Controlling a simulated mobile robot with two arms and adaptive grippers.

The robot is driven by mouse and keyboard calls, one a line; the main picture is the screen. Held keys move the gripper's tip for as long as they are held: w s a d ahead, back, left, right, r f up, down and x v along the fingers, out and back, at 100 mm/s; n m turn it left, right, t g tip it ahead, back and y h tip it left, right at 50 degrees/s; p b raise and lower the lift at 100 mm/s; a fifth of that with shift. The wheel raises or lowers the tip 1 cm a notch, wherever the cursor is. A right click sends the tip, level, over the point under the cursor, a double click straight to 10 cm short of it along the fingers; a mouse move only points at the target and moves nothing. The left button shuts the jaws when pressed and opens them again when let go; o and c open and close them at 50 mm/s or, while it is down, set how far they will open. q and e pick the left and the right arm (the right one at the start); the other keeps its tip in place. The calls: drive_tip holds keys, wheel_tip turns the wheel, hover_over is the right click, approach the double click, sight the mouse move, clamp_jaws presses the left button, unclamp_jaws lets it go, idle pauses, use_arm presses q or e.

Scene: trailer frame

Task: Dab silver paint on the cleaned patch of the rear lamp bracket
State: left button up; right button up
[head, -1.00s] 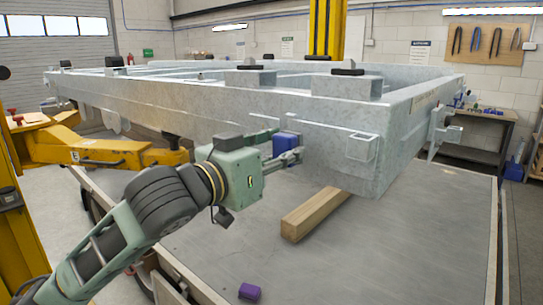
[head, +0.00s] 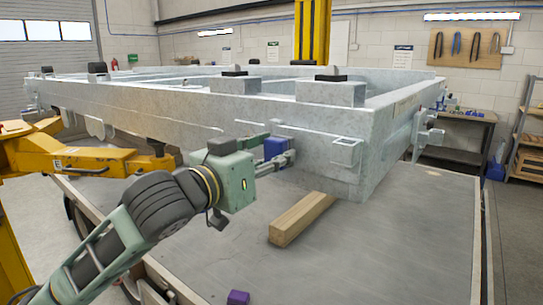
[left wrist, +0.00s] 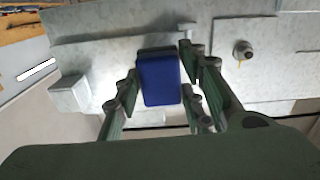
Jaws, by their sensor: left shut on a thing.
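My left gripper (head: 272,157) is shut on a blue block (head: 276,147), in front of the side rail of the galvanised trailer frame (head: 230,117). In the left wrist view the blue block (left wrist: 160,82) sits between the fingers, with a dark grey layer at its far end. I cannot tell whether it touches the rail. A small box-shaped bracket (head: 346,152), perhaps the rear lamp bracket, stands out from the frame right of the gripper. I cannot make out a cleaned patch or silver paint. My right gripper is not in view.
A wooden beam (head: 302,219) lies under the frame corner on the grey table top (head: 380,245). A yellow lift arm (head: 85,158) is at the left. The table's right side is clear.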

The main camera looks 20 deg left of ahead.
use_arm(q)
drive_tip(key=shift+p+x, duration=0.3)
drive_tip(key=shift+x, duration=0.5)
drive_tip(key=shift+d, duration=0.15)
